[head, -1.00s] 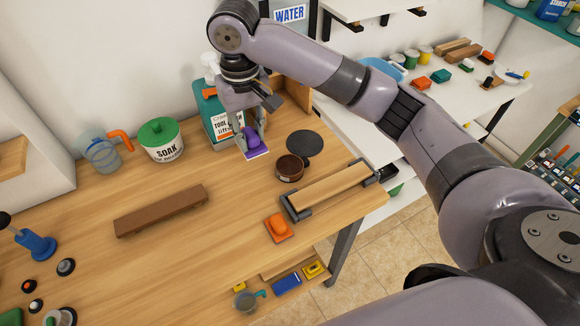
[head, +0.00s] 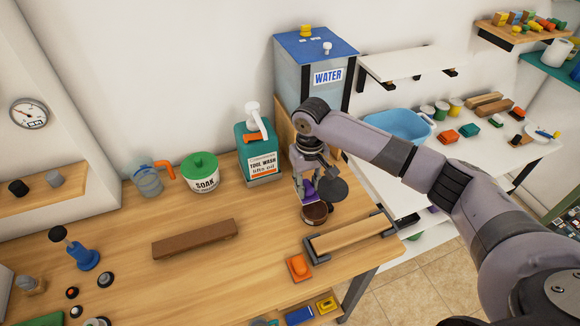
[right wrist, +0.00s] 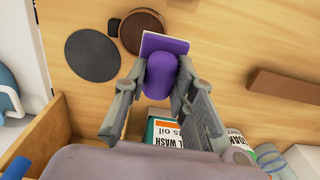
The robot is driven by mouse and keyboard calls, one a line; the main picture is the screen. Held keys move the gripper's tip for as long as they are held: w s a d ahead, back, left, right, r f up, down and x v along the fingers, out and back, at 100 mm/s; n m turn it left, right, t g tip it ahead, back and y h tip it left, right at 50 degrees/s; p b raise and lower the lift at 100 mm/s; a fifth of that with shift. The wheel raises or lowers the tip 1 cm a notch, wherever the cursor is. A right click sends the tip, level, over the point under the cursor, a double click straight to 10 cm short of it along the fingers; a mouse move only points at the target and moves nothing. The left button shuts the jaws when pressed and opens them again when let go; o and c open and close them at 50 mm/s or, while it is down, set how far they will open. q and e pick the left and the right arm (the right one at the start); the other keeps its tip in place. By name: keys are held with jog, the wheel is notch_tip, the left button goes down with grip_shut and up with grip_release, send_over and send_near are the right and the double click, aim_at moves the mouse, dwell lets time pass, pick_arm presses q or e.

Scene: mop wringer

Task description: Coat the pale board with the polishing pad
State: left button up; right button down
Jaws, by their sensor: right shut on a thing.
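My right gripper (head: 303,187) is shut on the polishing pad (head: 309,194), which has a purple grip and a flat pale base. In the right wrist view the pad (right wrist: 162,75) sits between the fingers of the gripper (right wrist: 155,97). The pad is at the back edge of a round brown tin (head: 314,215); its base partly overlaps the tin (right wrist: 138,32) in the wrist view. I cannot tell whether they touch. My left gripper is not in view.
A dark round disc (head: 334,188) lies beside the tin. A tool wash bottle (head: 260,155), soak pot (head: 201,175) and brown bar (head: 195,239) are to the left. A water tank (head: 310,75) stands behind.

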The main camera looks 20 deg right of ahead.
aim_at(315, 211)
jog(key=d+f+b, duration=0.1)
jog(key=f+b, duration=0.1)
jog(key=d+f+b, duration=0.1)
jog(key=f+b, duration=0.1)
jog(key=f, duration=0.1)
jog(key=d+f+b, duration=0.1)
jog(key=f+b, duration=0.1)
jog(key=f, duration=0.1)
jog(key=shift+f+b, duration=0.2)
jog(key=shift+b, duration=0.2)
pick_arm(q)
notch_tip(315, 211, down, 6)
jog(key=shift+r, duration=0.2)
pick_arm(e)
jog(key=shift+s, duration=0.1)
jog(key=shift+r, duration=0.1)
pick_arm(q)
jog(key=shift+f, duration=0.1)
pick_arm(e)
jog(key=shift+f, duration=0.55)
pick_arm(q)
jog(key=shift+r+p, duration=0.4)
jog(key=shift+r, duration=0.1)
pick_arm(e)
jog(key=shift+s+f, duration=0.15)
dwell(2.0)
